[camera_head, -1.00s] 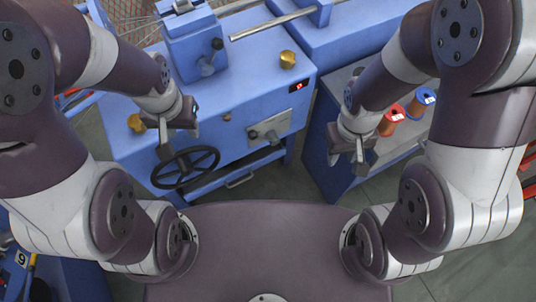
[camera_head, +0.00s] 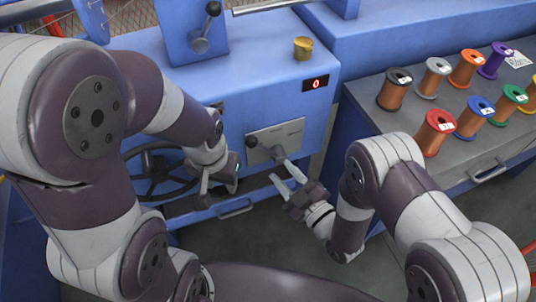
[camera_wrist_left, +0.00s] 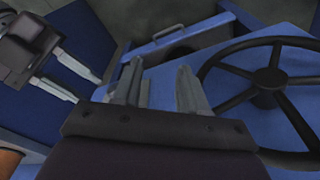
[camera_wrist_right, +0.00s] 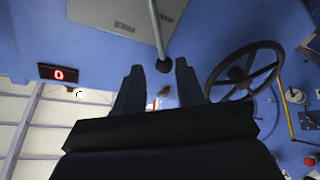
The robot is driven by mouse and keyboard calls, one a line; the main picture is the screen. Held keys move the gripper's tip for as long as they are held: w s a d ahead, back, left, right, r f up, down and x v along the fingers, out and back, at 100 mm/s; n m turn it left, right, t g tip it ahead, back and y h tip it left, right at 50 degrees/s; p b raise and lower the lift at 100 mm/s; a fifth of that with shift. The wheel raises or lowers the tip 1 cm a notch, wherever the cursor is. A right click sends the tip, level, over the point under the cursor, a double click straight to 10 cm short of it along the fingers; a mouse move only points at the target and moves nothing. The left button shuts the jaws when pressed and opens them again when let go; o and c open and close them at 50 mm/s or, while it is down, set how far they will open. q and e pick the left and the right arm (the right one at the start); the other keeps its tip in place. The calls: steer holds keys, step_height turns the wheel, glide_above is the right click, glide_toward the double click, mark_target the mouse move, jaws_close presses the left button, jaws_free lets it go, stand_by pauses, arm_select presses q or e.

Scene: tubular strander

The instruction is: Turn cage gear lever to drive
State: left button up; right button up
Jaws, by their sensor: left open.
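The gear lever is a thin metal rod with a black knob (camera_head: 251,142), mounted on a grey plate (camera_head: 290,131) on the blue machine front. Its knob lies to the left in the head view. The right wrist view shows the knob (camera_wrist_right: 164,66) beyond my fingers, roughly between their tips, with a gap. My right gripper (camera_head: 285,177) is open and empty, below and right of the knob, in front of the plate. My left gripper (camera_head: 214,190) is open and empty, lower left of the plate, by the handwheel. In the left wrist view my right gripper (camera_wrist_left: 66,78) shows at left.
A black handwheel (camera_head: 160,172) is left of the plate, partly behind my left arm. A red display (camera_head: 315,84) reads 0. A second black-knobbed lever (camera_head: 205,28) stands higher up. Several wire spools, including a red one (camera_head: 435,132), stand on the right bench.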

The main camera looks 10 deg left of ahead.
mark_target(262, 148)
steer(key=b+x, duration=0.1)
steer(key=x, duration=0.6)
steer(key=shift+w+a+f, duration=0.1)
steer(key=shift+f, duration=0.05)
steer(key=shift+w+a, duration=0.3)
steer(key=shift+a, duration=0.05)
jaws_close()
